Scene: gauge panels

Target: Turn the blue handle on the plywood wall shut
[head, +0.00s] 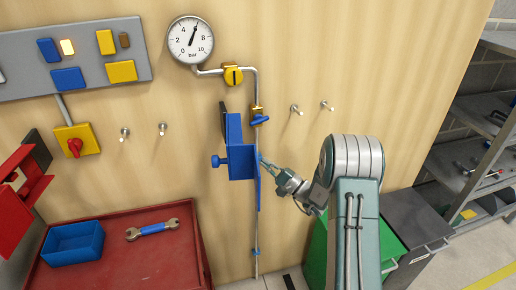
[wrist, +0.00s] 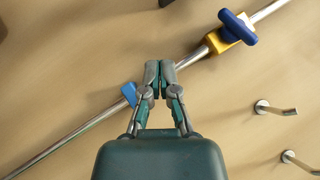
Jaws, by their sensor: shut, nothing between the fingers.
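The blue handle (head: 260,121) sits on a brass-yellow valve body (head: 257,111) on the thin vertical pipe on the plywood wall (head: 400,60). In the wrist view the handle (wrist: 237,27) is at the upper right and lies roughly across the pipe. My gripper (head: 266,164) is below the handle in the head view, beside the blue vise. In the wrist view my gripper (wrist: 160,72) is shut and empty, with its tips over or near the pipe. The fingertips are clear of the handle. Whether they touch the pipe I cannot tell.
A blue vise (head: 240,158) stands just left of my gripper and hides part of the pipe. A pressure gauge (head: 190,39) and yellow valve (head: 232,76) are above. Pegs (head: 297,109) stick out right of the pipe. A red cart (head: 140,260) stands lower left.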

